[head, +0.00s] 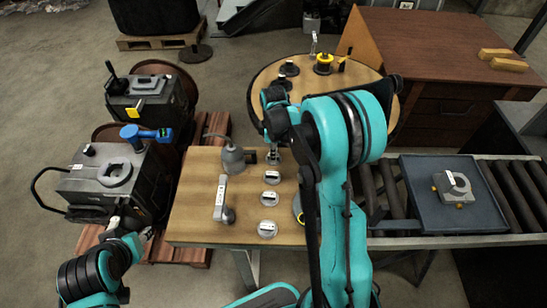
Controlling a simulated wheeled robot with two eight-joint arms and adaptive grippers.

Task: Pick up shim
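Small round grey pieces with pale tops stand in a row on the wooden table: one at the back (271,177), one in the middle (269,198) and one at the front (267,229). I cannot tell which, if any, is the shim. My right gripper (273,157) points down over the table's back edge, just behind the row; its fingers are small and partly hidden by my arm. My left gripper (146,236) is low at the left, beside the grey machine and left of the table; its fingers are too small to read.
The wooden table (195,208) also bears a grey oil can (233,158) and a grey tool (221,198). A round table (345,88) with small parts stands behind. Right is a roller conveyor with a blue tray (425,205). A grey machine (98,190) stands left.

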